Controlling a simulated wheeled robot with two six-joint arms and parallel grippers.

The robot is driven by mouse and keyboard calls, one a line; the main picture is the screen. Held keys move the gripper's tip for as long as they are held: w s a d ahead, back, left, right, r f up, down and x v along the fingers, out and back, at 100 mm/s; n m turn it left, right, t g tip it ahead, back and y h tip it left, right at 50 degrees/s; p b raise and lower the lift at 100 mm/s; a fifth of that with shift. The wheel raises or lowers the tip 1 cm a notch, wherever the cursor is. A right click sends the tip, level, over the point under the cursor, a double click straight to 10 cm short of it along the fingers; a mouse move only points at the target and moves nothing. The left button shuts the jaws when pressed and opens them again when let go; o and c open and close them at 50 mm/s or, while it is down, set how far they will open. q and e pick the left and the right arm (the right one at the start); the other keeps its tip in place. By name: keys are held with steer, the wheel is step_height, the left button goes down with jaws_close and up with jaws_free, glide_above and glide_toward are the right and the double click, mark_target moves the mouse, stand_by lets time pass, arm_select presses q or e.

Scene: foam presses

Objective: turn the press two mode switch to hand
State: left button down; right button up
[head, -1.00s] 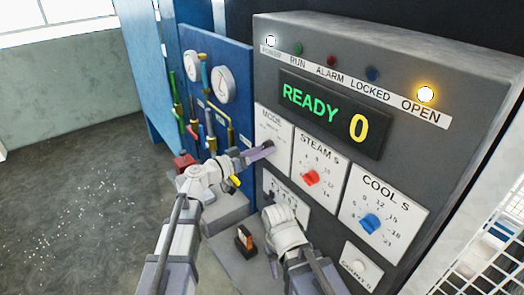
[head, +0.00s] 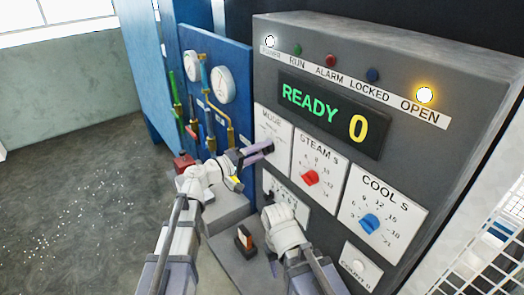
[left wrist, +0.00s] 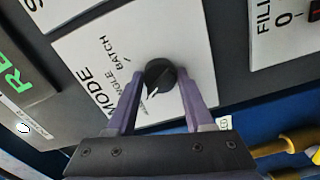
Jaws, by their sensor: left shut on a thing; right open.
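The press's white MODE plate (head: 268,125) is on the dark control panel, at the left of the dials. Its black mode switch knob (left wrist: 160,74) shows in the left wrist view, with a white pointer mark toward the lower left. Labels SINGLE and BATCH are readable; another label by the pointer is too small and partly hidden. My left gripper (head: 262,150) is at this plate, its purple fingers (left wrist: 163,92) shut on the knob from both sides. In the head view the fingers hide the knob. My right gripper (head: 270,192) is lower, open, in front of the plate below MODE.
The display (head: 330,115) reads READY 0, and the OPEN lamp (head: 424,95) glows yellow. A STEAM dial with red knob (head: 310,178) and a COOL dial with blue knob (head: 370,223) are to the right. Pipes and gauges (head: 222,85) stand close on the left.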

arm_select(q)
steer(key=shift+n, duration=1.6)
steer(key=shift+c, duration=1.4)
jaws_free()
steer(key=v, duration=0.8)
